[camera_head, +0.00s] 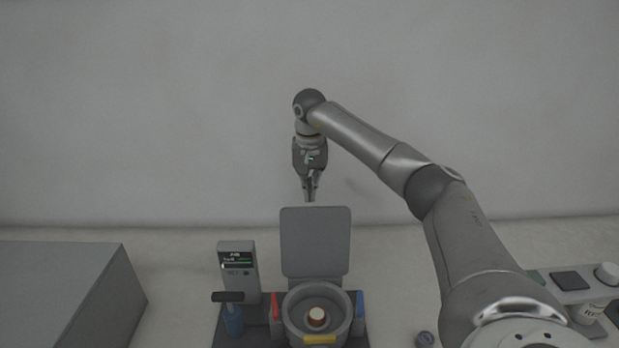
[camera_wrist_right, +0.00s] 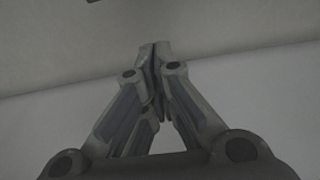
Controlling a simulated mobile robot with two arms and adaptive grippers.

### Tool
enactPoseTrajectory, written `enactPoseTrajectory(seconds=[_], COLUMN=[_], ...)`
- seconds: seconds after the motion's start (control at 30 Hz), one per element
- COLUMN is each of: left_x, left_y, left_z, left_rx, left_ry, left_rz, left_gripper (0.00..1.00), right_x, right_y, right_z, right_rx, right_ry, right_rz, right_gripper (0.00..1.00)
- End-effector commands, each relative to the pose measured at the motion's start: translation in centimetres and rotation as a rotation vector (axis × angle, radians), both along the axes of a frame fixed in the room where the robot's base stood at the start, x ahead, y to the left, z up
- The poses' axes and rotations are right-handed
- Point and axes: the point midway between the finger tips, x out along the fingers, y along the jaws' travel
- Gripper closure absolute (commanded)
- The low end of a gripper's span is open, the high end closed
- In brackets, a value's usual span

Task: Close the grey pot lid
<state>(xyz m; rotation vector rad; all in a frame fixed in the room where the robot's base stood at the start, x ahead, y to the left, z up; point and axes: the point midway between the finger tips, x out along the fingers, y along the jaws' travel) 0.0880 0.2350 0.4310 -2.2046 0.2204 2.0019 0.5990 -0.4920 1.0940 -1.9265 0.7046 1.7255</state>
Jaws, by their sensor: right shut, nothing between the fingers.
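The grey pot lid (camera_head: 316,243) stands open and upright at the back of the round grey pot (camera_head: 343,325) in the head view. Inside the pot is a small round piece (camera_head: 317,315) with a white top and a reddish side. My right gripper (camera_head: 310,199) points down just above the lid's top edge, or slightly behind it. Its fingers are shut with nothing between them, which the right wrist view (camera_wrist_right: 160,50) also shows. I cannot tell whether the fingertips touch the lid. My left gripper is not in view.
A control panel (camera_head: 238,270) and a black-topped blue bottle (camera_head: 233,318) stand left of the pot. Red (camera_head: 276,305) and blue (camera_head: 360,304) parts flank it. A grey box (camera_head: 60,290) fills the far left. A tray (camera_head: 577,290) with items lies right.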

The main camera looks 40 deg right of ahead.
Motion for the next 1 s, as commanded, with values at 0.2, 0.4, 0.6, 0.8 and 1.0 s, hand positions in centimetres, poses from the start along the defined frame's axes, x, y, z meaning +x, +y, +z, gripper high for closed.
enactPoseTrajectory(seconds=[0.2, 0.4, 0.6, 0.8, 1.0], left_x=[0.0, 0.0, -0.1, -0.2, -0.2], left_y=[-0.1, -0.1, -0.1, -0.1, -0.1], left_z=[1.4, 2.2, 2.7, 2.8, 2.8], left_rx=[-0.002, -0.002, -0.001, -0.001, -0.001], left_ry=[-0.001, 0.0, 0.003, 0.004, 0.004], left_rz=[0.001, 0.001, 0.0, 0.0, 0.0], left_gripper=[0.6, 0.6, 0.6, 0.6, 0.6], right_x=[0.2, -1.4, -2.4, -2.7, -2.7], right_y=[-0.2, 1.1, 1.9, 2.2, 2.2], right_z=[-4.3, -3.5, -3.3, -3.3, -3.3], right_rx=[0.0, -0.001, 0.0, 0.001, 0.001], right_ry=[0.002, -0.001, 0.0, -0.001, -0.001], right_rz=[0.001, 0.002, 0.001, -0.001, 0.0], right_gripper=[1.0, 1.0, 1.0, 1.0, 1.0])
